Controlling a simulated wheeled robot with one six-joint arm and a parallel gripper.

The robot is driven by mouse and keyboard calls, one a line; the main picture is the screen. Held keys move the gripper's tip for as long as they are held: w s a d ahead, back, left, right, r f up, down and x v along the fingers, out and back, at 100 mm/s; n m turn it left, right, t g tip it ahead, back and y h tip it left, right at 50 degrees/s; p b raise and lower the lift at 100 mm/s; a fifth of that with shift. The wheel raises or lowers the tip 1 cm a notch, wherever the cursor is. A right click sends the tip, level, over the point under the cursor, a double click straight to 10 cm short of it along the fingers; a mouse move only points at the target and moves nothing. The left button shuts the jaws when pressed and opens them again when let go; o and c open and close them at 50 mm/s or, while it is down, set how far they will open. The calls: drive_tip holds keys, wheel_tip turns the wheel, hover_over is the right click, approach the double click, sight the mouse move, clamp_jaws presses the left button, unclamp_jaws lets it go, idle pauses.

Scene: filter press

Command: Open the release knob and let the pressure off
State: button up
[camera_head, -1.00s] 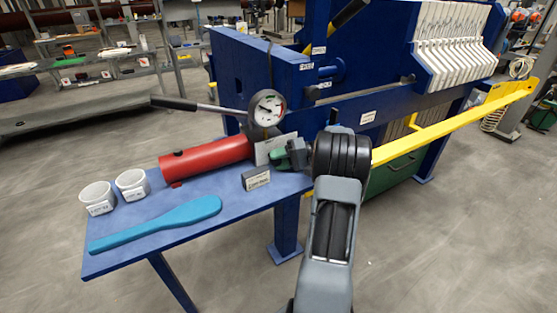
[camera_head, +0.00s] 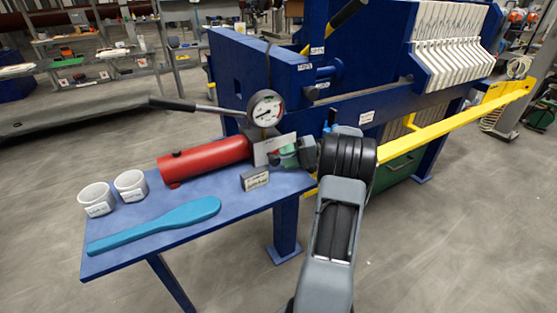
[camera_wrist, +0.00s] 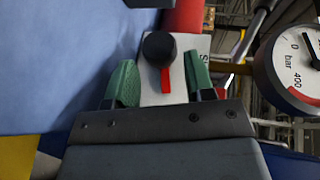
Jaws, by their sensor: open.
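The release knob (camera_wrist: 159,47) is a round black knob with a red pointer, in front of a white plate (camera_wrist: 203,45) in the wrist view. The red pointer aims down the picture; an "S" on the plate shows at right, the rest of the word hidden. My gripper (camera_wrist: 160,80) is open, its green fingers to either side of the knob, with clear gaps and no visible contact. In the head view my gripper (camera_head: 287,156) is at the plate (camera_head: 268,149) and hides the knob. The pressure gauge (camera_head: 266,108) stands above the red cylinder (camera_head: 208,158).
The blue table (camera_head: 235,220) holds a small labelled block (camera_head: 255,179), two white cups (camera_head: 131,185) and a blue paddle (camera_head: 160,224). A black-gripped pump lever (camera_head: 173,104) sticks out leftward. The blue press frame (camera_head: 265,75) stands behind; a yellow bar (camera_head: 450,125) runs to the right.

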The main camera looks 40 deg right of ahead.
drive_tip(key=v, duration=1)
drive_tip(key=shift+d, duration=0.1)
